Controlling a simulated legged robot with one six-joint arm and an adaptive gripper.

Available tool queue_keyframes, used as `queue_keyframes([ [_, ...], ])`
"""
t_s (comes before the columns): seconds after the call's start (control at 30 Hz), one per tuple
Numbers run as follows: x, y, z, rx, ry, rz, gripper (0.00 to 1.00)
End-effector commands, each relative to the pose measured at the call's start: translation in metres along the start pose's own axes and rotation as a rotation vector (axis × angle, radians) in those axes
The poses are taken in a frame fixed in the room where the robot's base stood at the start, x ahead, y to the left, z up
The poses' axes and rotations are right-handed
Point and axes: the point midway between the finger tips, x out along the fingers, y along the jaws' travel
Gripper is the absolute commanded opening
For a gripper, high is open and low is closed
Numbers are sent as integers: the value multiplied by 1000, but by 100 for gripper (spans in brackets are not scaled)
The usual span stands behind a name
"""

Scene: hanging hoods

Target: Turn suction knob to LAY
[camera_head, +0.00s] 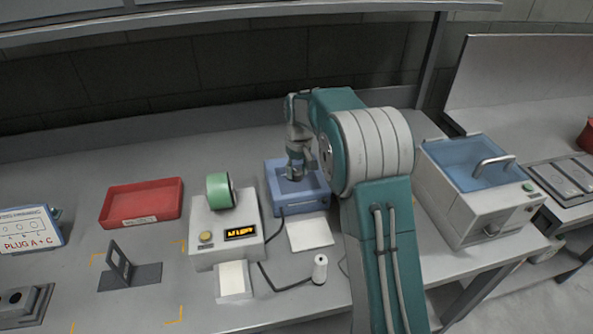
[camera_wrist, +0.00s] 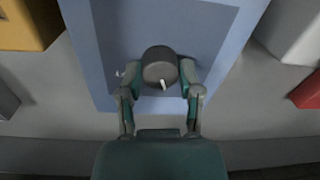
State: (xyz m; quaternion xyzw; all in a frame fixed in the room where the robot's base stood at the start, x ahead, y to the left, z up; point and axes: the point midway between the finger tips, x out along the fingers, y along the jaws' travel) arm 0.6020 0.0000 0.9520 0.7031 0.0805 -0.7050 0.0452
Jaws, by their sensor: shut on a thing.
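The suction knob (camera_wrist: 160,66) is a dark grey round knob with a short white pointer mark on its face. In the wrist view, the pointer mark lies near the knob's lower edge. My gripper (camera_wrist: 160,78) has one finger on each side of the knob and is shut on it. In the head view my gripper (camera_head: 295,174) reaches down onto the blue box. The knob is mostly hidden there, and I cannot read any label.
A white device with a green roll (camera_head: 221,191) and a lit display stands left of the blue box. A red tray (camera_head: 141,203) lies further left. A white box with a blue lid (camera_head: 468,171) stands to the right. A white pad (camera_head: 310,232) lies in front.

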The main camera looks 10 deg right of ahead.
Motion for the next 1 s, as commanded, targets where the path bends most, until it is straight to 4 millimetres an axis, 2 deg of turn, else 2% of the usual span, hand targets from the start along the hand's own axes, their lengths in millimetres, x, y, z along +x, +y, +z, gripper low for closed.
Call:
queue_keyframes([
  [0.2,4,0,2,172,1,-1,0],
  [0.5,4,0,2,323,6,-1,0],
  [1.0,5,-1,3,375,6,-1,0],
])
